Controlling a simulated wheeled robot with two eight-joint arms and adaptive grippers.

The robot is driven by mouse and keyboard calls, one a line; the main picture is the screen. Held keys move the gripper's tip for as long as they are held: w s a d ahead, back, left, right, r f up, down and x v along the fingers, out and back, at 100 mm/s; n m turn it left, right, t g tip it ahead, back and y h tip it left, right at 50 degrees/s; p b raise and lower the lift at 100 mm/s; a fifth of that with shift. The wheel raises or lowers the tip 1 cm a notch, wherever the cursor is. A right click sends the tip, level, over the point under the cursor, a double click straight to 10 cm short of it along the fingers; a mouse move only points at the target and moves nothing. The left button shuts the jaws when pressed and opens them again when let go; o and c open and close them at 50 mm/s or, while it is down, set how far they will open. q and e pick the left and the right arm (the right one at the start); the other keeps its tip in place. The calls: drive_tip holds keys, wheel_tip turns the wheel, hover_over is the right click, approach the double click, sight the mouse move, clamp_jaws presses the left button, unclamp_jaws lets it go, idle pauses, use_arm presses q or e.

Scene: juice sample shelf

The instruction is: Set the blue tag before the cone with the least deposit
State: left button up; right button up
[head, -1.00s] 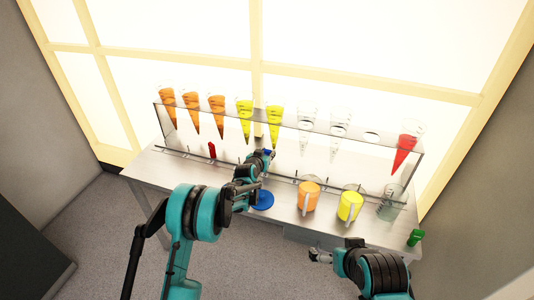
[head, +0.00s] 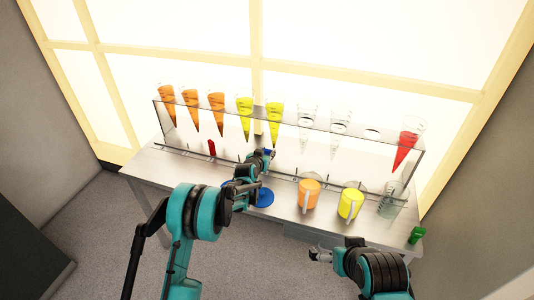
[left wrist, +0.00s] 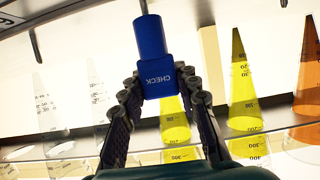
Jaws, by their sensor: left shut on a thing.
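The blue tag (left wrist: 155,60), lettered CHECK, is held between the fingers of my left gripper (left wrist: 158,88) in the left wrist view. In the head view my left gripper (head: 262,160) is in front of the rack, near the yellow cones, with a bit of the blue tag (head: 267,152) showing. The rack holds several cones: orange ones (head: 191,97) at left, two yellow (head: 244,106), two clear (head: 307,114) and one red (head: 405,145) at right. Deposit levels are too small to compare. My right gripper (head: 319,254) is low, away from the rack; its jaws are unclear.
A red tag (head: 212,147) stands near the rack's left. An orange mug (head: 308,194), a yellow mug (head: 350,203) and a clear beaker (head: 391,203) stand on the table. A blue disc (head: 265,198) lies beside my left arm.

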use_arm(q)
drive_tip(key=shift+f+b, duration=0.45)
drive_tip(key=shift+f, duration=0.3)
drive_tip(key=o, duration=1.1)
drive_tip(key=s+a+r+g+y, duration=0.1)
drive_tip(key=s+a+r, duration=0.3)
drive_tip(key=s, duration=0.5)
drive_tip(key=s+a+r+n+g, duration=0.1)
drive_tip(key=s+a+r, duration=0.2)
drive_tip(key=s+r, duration=0.5)
drive_tip(key=s+a+r+g+y, duration=0.1)
drive_tip(key=s+a+r, duration=0.25)
drive_tip(key=s, duration=0.65)
drive_tip(key=s+a+f+n+g, duration=0.1)
drive_tip(key=s+a, duration=0.1)
drive_tip(key=s, duration=0.6)
drive_tip(key=s+a+g+y, duration=0.1)
drive_tip(key=s+a, duration=0.2)
drive_tip(key=s, duration=0.5)
drive_tip(key=s+a+f+n+g+y, duration=0.1)
drive_tip(key=s+a, duration=0.1)
drive_tip(key=s, duration=0.6)
drive_tip(key=shift+s+a+f+n, duration=0.15)
drive_tip(key=shift+s+f+n, duration=0.05)
drive_tip(key=shift+f+n, duration=0.1)
